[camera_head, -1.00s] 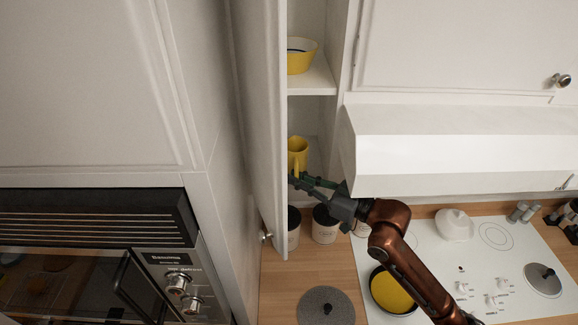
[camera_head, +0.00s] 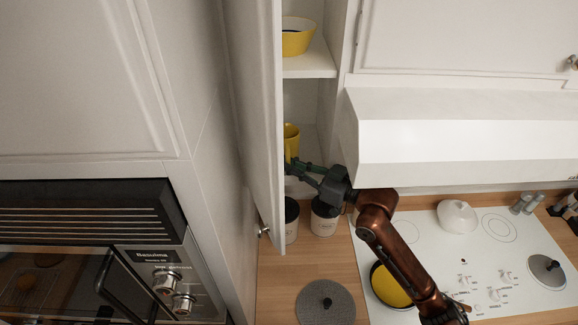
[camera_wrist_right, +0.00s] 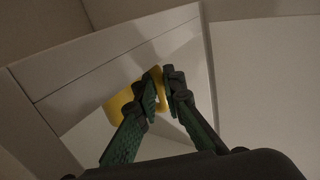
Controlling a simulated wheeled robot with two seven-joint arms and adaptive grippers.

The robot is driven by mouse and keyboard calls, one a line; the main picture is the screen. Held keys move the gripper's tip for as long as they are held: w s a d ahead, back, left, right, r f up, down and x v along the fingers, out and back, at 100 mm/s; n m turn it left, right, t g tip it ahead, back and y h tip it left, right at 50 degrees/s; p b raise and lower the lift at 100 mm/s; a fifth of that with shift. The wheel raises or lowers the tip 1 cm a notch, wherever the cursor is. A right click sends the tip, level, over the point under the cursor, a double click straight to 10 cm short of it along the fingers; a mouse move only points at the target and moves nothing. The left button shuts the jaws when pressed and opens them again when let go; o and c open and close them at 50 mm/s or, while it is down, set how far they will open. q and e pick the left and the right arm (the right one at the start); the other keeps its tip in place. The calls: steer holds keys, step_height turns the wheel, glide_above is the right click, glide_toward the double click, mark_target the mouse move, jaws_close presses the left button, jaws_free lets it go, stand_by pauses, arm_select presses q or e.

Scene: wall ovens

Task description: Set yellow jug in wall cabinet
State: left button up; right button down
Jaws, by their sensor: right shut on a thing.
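The yellow jug (camera_head: 291,139) is inside the lower compartment of the wall cabinet (camera_head: 307,60), partly hidden behind the open cabinet door (camera_head: 253,110). My right gripper (camera_head: 293,168) reaches in from the right and is shut on the jug. In the right wrist view the gripper's fingers (camera_wrist_right: 163,92) close on the jug's handle side, and part of the yellow jug body (camera_wrist_right: 119,104) shows to their left. Whether the jug's base touches the shelf is hidden. My left gripper is not in view.
A yellow bowl (camera_head: 297,37) sits on the upper shelf. Canisters (camera_head: 324,219) stand on the counter below. A yellow pan (camera_head: 390,287) is on the white hob (camera_head: 440,245).

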steer(key=c, duration=2)
jaws_free()
steer(key=shift+f, duration=0.15)
steer(key=shift+c, duration=0.2)
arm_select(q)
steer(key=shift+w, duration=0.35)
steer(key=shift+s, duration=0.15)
arm_select(e)
steer(key=shift+r, duration=0.25)
arm_select(q)
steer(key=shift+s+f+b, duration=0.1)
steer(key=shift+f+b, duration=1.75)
steer(key=shift+b, duration=0.05)
arm_select(e)
steer(key=v, duration=1.2)
